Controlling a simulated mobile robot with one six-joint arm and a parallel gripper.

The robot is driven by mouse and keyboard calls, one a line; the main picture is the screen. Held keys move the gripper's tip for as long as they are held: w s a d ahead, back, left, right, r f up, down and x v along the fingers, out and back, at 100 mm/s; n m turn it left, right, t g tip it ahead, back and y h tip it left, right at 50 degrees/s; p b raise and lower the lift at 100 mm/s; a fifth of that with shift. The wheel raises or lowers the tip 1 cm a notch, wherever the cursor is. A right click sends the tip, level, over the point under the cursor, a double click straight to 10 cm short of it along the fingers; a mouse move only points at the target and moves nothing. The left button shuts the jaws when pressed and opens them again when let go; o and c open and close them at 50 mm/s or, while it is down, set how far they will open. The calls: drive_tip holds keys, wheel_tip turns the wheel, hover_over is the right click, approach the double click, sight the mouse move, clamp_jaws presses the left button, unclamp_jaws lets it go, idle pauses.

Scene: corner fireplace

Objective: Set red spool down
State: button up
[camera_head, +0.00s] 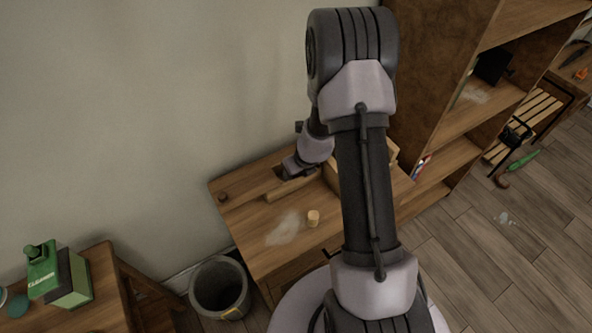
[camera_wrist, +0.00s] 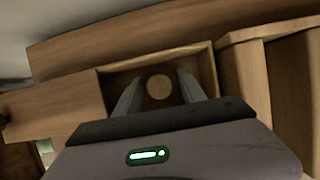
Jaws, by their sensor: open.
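My gripper (camera_wrist: 159,76) is open, its two fingers reaching into a shallow wooden compartment (camera_wrist: 206,58). A round, tan, wood-like disc (camera_wrist: 158,87) shows between the fingers, with a gap on each side. It may be the end face of the spool, but no red shows on it and its sides are hidden. In the head view my gripper (camera_head: 291,168) is low over the back of the wooden desk (camera_head: 255,252), and my arm hides part of the desk. No clearly red spool shows in either view.
A small pale wooden cylinder (camera_head: 313,218) stands on the desk near a whitish smudge. A grey bin (camera_head: 220,287) stands on the floor at left. A green cleaner box (camera_head: 65,278) sits on another table. A wooden shelf unit (camera_head: 440,120) rises at right.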

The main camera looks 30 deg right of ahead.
drive_tip(key=shift+r+p, duration=0.35)
drive_tip(key=shift+r, duration=0.05)
drive_tip(key=p+v, duration=0.5)
drive_tip(key=v, duration=0.6)
drive_tip(key=a+r+n+t+y, duration=0.1)
drive_tip(key=a+r+n+y, duration=0.1)
drive_tip(key=a+r+n, duration=0.75)
drive_tip(key=a+r+n+t+y, duration=0.15)
drive_tip(key=a+r+n, duration=0.45)
drive_tip(key=r, duration=0.6)
drive_tip(key=s+a+r+n+h, duration=0.1)
drive_tip(key=s+r+n, duration=0.2)
drive_tip(key=s+n, duration=0.5)
drive_tip(key=s+a+r+n+g, duration=0.1)
drive_tip(key=s+r+n, duration=0.3)
drive_tip(key=s+n, duration=0.4)
drive_tip(key=s, duration=0.3)
drive_tip(key=shift+a+r+h, duration=0.15)
drive_tip(key=shift+a+h, duration=0.2)
